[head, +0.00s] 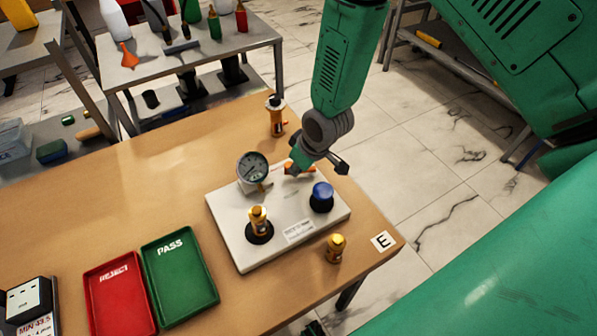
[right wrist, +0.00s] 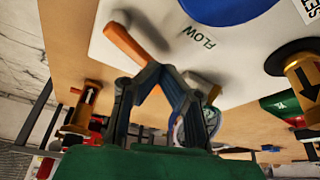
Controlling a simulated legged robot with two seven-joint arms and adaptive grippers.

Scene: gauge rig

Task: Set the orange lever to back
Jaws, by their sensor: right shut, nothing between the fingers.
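The orange lever (head: 311,168) is on the white gauge panel (head: 230,207), near its far right edge. In the head view my right gripper (head: 299,167) covers much of it. In the right wrist view the lever (right wrist: 126,43) slants beside a "FLOW" label, with one end hidden behind the fingertips. My right gripper (right wrist: 163,73) is shut and empty, its fingertips close beside the lever. I cannot tell whether they touch it. My left gripper is not in view.
The panel also carries a round gauge (head: 252,168), a blue knob (head: 322,192) and a brass fitting (head: 259,219). Loose fittings stand behind (head: 277,118) and in front (head: 335,247) of it. Red (head: 101,283) and green (head: 158,262) trays lie left.

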